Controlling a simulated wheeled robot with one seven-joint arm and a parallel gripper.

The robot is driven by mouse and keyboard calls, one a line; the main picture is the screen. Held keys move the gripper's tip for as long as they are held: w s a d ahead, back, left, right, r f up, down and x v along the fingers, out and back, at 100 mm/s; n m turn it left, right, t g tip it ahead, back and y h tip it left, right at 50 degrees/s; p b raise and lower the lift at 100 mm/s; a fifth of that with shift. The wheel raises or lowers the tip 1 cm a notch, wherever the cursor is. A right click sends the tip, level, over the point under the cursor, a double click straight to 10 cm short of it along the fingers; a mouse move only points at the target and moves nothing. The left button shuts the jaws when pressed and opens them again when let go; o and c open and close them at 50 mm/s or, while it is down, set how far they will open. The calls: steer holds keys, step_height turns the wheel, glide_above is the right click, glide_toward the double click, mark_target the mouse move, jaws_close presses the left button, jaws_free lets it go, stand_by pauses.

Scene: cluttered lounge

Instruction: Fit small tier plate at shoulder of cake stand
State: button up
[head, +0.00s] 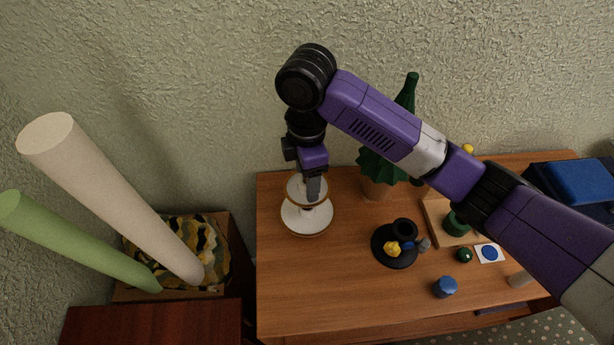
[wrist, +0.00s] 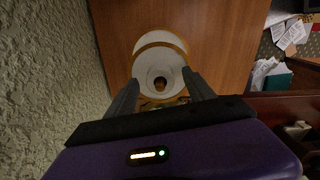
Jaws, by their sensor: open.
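The cake stand's lower plate (head: 307,222) is white with a gold-brown rim and sits at the left back of the wooden table. The small tier plate (head: 293,188), also white with a gold rim, is above it, partly hidden by my gripper (head: 313,196). In the wrist view the small plate (wrist: 147,64) overlaps the larger plate (wrist: 158,37), and a brown post tip (wrist: 159,84) shows in its central hole. My gripper (wrist: 160,78) is open, pointing down, with a finger on either side of the small plate. I cannot tell whether the plate is fully seated at the shoulder.
A potted plant (head: 377,187) and green bottle (head: 408,92) stand right of the stand. The textured wall (wrist: 40,60) is close to the stand. The front left table is clear.

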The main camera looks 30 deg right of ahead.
step_height(320, 180, up, 7)
steer(key=shift+r+p, duration=0.1)
steer(key=shift+p, duration=0.2)
stand_by(0.5)
